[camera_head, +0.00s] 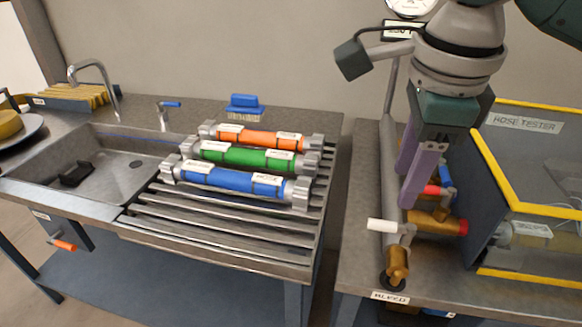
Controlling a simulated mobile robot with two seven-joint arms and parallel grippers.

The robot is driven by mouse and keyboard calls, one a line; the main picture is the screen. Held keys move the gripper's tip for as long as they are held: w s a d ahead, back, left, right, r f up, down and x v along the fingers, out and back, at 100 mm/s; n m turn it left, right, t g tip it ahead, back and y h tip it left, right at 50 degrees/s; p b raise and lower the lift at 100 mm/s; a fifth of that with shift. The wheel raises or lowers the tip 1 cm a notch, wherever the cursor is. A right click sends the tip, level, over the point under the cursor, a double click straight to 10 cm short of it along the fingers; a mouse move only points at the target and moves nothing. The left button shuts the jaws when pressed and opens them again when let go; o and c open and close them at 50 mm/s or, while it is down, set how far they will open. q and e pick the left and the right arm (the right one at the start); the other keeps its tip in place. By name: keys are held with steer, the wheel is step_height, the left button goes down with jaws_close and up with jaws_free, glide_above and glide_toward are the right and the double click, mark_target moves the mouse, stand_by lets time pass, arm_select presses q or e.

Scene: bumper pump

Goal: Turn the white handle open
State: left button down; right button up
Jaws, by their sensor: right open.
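The white handle (382,225) is a short white bar at the lower right, pointing left from the top of a small brass valve (397,264). A label reading BLEED (390,297) is on the bench edge below it. My right gripper (407,188) hangs above and slightly right of the handle, with its purple fingers pointing down. The fingers are apart with nothing seen between them. The fingertips appear clear of the handle. My left gripper is out of view.
A vertical grey pipe (389,150) stands just left of my fingers. Brass fittings with a red handle (437,190) and the yellow-edged hose tester box (500,190) crowd the right. Orange, green and blue hoses (235,182) lie on the slatted rack to the left.

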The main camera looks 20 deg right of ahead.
mark_target(386, 224)
arm_select(q)
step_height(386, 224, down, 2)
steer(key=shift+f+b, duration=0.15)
steer(key=shift+b, duration=0.65)
arm_select(e)
steer(key=shift+m, duration=0.3)
steer(key=f, duration=0.3)
steer(key=w+f, duration=0.1)
steer(key=f, duration=0.2)
steer(key=w+d+f, duration=0.1)
steer(key=f, duration=0.3)
steer(key=shift+d, duration=0.1)
steer(key=shift+c, duration=0.3)
jaws_close()
